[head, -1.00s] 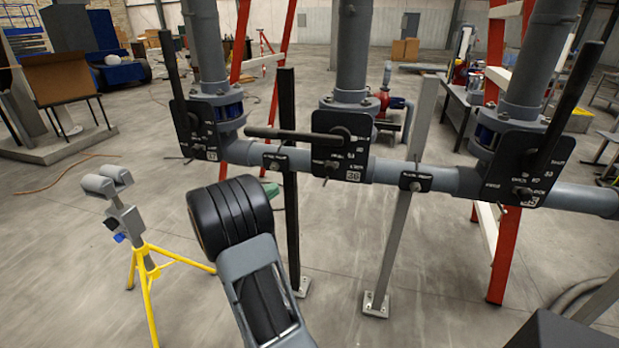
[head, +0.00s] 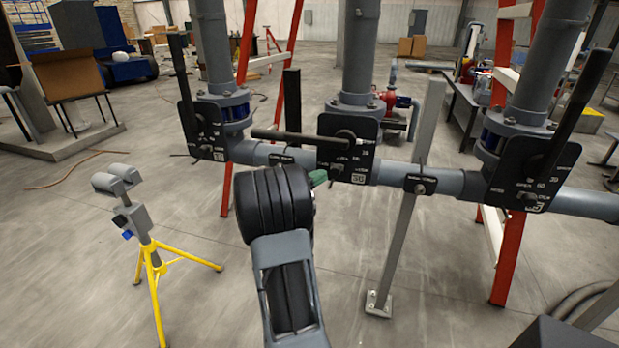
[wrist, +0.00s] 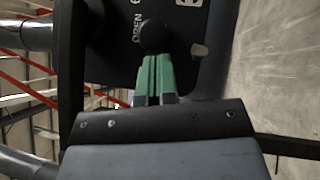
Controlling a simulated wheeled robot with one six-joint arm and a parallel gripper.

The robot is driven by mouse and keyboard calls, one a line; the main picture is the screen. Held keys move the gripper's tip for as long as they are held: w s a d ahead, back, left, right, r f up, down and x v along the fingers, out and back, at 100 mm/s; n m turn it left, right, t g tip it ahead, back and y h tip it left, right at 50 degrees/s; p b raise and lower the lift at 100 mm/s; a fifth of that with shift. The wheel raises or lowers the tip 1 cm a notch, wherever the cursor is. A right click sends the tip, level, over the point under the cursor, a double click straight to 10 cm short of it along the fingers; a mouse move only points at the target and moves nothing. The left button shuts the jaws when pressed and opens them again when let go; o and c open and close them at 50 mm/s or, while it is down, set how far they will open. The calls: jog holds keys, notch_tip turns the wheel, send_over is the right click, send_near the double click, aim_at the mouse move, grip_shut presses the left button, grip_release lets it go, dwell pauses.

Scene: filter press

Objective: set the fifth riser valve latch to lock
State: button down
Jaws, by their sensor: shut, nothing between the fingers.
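Three riser valves stand in a row in the head view, each with a black plate and a lever. The middle plate (head: 348,148) has its lever (head: 290,136) lying level to the left; the left and right levers stand steeply up. The small plate numbers are blurred, so I cannot tell which valve is the fifth. My gripper (head: 318,178) is near the lower left of the middle plate, mostly hidden by my arm. In the wrist view its green fingers (wrist: 154,75) are shut and empty, their tips at a round black knob (wrist: 152,36); contact is unclear. A pale tab (wrist: 200,50) shows beside them.
A grey horizontal pipe (head: 455,183) runs below the plates, with a grey post (head: 405,230) under it. A yellow tripod stand (head: 153,262) is at the left. Red ladder-like frames (head: 510,255) stand behind. Open floor lies between.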

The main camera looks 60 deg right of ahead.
aim_at(330, 186)
jog(key=shift+s, duration=0.25)
jog(key=s+b, duration=0.1)
jog(key=s+d+b, duration=0.1)
jog(key=s, duration=0.1)
jog(key=shift+s, duration=0.1)
jog(key=shift+r, duration=0.1)
dwell(0.4)
jog(key=shift+w+f, duration=0.25)
jog(key=w+d+b+v, duration=0.1)
jog(key=w+b+v, duration=0.1)
jog(key=v, duration=1)
jog(key=shift+w+a, duration=0.25)
jog(key=shift+w, duration=0.05)
